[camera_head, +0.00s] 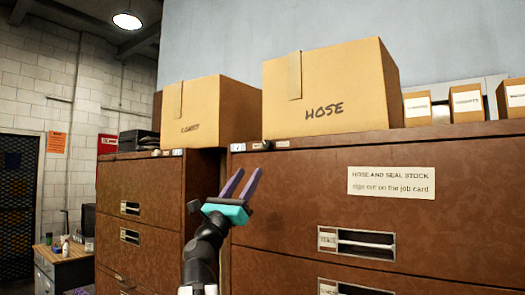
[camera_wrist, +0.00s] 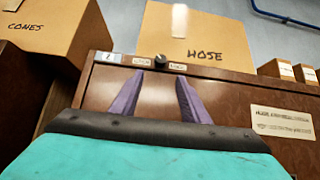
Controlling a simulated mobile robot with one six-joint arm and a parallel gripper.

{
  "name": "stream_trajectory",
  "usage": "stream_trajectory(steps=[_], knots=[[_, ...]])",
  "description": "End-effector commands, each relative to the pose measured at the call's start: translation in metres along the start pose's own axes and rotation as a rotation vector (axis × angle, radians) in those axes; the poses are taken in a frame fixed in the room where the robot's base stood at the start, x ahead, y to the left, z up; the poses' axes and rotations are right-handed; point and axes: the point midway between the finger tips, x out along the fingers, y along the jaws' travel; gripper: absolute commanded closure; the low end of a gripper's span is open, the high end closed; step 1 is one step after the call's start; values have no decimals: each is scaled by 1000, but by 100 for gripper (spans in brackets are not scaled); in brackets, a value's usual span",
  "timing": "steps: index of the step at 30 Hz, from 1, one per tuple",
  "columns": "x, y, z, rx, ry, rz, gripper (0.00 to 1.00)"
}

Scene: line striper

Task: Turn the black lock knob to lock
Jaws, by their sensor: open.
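The black lock knob (camera_wrist: 160,58) sits on the top rail of the brown cabinet (camera_wrist: 222,100), between two small labels (camera_wrist: 142,61). In the head view the knob (camera_head: 266,145) shows small and dark at the rail, below the HOSE box. My gripper (camera_head: 247,173) has purple fingers on a teal body. It is open and empty, in front of the cabinet and below the knob in the head view. In the wrist view the knob appears just above the gap between the fingertips (camera_wrist: 160,76), not between them. The knob's turn position is too small to tell.
A HOSE box (camera_head: 330,90) stands on the cabinet above the knob. A CONES box (camera_head: 205,110) stands on the cabinet to the left, which has a dark gap beside it. Smaller boxes (camera_head: 466,103) line the top right. A stock sign (camera_head: 391,182) is on the cabinet front.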

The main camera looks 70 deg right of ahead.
Motion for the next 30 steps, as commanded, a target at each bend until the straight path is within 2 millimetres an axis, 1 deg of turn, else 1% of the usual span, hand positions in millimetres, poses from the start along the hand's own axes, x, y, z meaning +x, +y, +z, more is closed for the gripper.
stream_trajectory(steps=[1, 3, 21, 27, 30], knots=[[8, 0, 1, -1, 0, -1, 58], [17, 0, 1, -1, 0, -2, 58], [89, 0, 1, -1, 0, -2, 58], [109, 0, 1, 0, 0, -2, 58], [116, 0, 1, 1, 0, -2, 58]])
